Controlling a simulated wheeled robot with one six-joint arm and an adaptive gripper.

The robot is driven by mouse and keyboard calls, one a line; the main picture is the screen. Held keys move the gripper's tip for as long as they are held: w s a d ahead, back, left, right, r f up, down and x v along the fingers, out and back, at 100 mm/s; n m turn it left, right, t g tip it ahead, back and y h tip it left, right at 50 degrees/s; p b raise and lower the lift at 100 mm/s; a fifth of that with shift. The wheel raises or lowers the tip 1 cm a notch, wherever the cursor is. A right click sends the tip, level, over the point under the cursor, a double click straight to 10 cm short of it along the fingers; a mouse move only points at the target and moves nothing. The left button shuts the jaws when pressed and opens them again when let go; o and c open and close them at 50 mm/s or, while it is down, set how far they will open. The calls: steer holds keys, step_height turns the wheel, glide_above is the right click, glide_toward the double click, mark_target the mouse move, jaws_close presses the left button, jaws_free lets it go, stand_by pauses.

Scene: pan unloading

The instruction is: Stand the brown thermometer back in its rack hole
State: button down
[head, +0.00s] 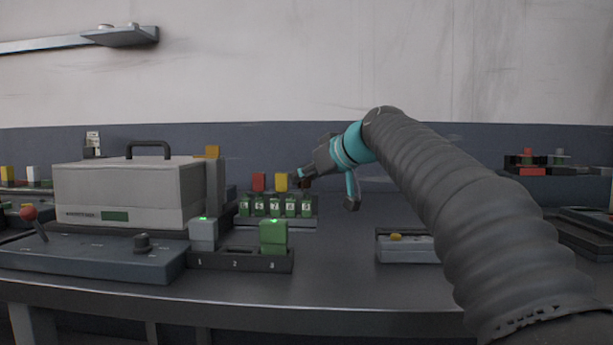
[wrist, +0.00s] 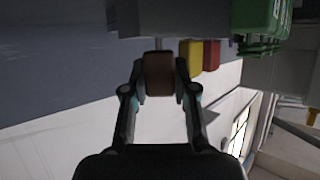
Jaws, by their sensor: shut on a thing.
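The brown thermometer (wrist: 158,75) shows its brown block-shaped head between the two fingers of my gripper (wrist: 160,88) in the wrist view. In the head view my gripper (head: 303,175) is low behind the row of green numbered blocks, and a small brown patch of the thermometer (head: 306,184) shows by its tip. A yellow head (head: 281,182) and a red head (head: 258,182) stand in line to its left; the wrist view also shows the yellow (wrist: 195,57) and the red one (wrist: 211,55). The rack hole and the thermometer's lower end are hidden; I cannot tell whether it is seated.
Green numbered blocks (head: 275,206) stand in front of the coloured heads. A large grey box with a handle (head: 130,192) is at the left. A grey and a green block (head: 273,236) stand in a front tray. A small grey box (head: 408,249) is at the right; the bench between is clear.

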steer(key=shift+f+b, duration=0.35)
steer(key=shift+f, duration=0.05)
stand_by(0.4)
steer(key=c, duration=0.8)
jaws_free()
steer(key=shift+c, duration=0.2)
steer(key=v, duration=1.2)
steer(key=shift+s, duration=0.1)
